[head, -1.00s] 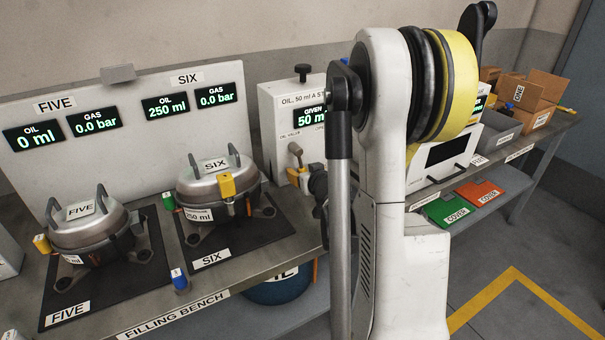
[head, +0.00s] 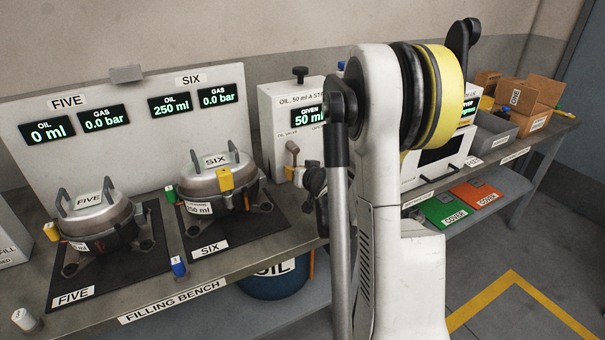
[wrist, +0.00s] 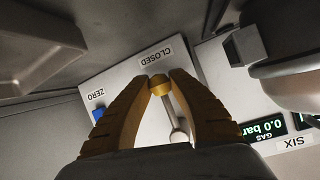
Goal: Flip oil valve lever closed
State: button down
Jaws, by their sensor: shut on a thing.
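The oil valve lever (wrist: 168,112) shows in the wrist view as a pale rod from a round pivot to a brass-coloured knob. Its knob end points toward the CLOSED label (wrist: 156,57). My gripper (wrist: 160,82) has its brown-yellow fingertips on both sides of the knob, shut on it. In the head view the lever (head: 292,150) stands on the front of the white oil station (head: 277,115), whose display reads 50 ml.
Vessels FIVE (head: 92,215) and SIX (head: 215,185) stand on dark mats left of the station. The SIX panel reads oil 250 ml. A blue button (wrist: 97,112) by the ZERO label is beside the left finger. The filling bench (head: 130,290) runs along the wall.

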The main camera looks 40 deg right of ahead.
jog(key=c, duration=1.1)
grip_release()
jog(key=shift+c, duration=0.2)
jog(key=v, duration=1.2)
jog(key=shift+a, duration=0.15)
jog(key=s+a+r+n+g+y, duration=0.2)
jog(key=a+n+y, duration=0.2)
jog(key=a, duration=1.5)
jog(key=s+a+n+g, duration=0.2)
jog(key=s+a+g, duration=0.1)
jog(key=s+a, duration=0.8)
jog(key=shift+s, duration=0.75)
